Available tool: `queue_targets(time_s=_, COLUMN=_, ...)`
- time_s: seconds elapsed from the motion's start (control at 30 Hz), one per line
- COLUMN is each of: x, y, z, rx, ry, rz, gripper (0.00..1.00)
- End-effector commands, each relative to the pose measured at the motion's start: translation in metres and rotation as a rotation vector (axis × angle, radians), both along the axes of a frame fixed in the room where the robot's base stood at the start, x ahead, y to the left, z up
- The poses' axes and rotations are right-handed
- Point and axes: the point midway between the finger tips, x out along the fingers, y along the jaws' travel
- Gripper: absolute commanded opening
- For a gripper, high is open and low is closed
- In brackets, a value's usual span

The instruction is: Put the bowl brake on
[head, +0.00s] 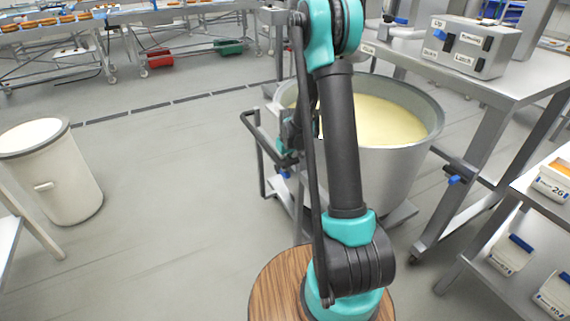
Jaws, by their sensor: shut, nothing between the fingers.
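A big grey mixing bowl (385,170) full of pale yellow batter stands on a wheeled metal trolley (262,165) in the head view. My arm crosses in front of the bowl and hides part of it. My gripper (287,160) is beside the bowl's left side, by the trolley's handle frame. It is small and partly hidden by my arm; it is shut and empty. A small blue part (285,174), possibly the brake lever, shows just below my gripper. I cannot tell whether they touch or which way it is set.
A steel table (480,75) with a labelled control box (468,45) stands to the right; a blue-tipped lever (456,180) is on its leg. A shelf with labelled tubs (510,255) is at lower right. A white bin (52,180) stands left. The floor between is clear.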

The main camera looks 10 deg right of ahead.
Motion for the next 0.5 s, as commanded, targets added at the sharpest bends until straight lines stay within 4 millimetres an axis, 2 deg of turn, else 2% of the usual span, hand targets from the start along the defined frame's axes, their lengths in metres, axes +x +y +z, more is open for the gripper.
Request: queue_targets(time_s=0.5, x=0.0, y=0.0, z=-0.0054, rx=0.0, ry=0.0, rz=0.0, gripper=0.0)
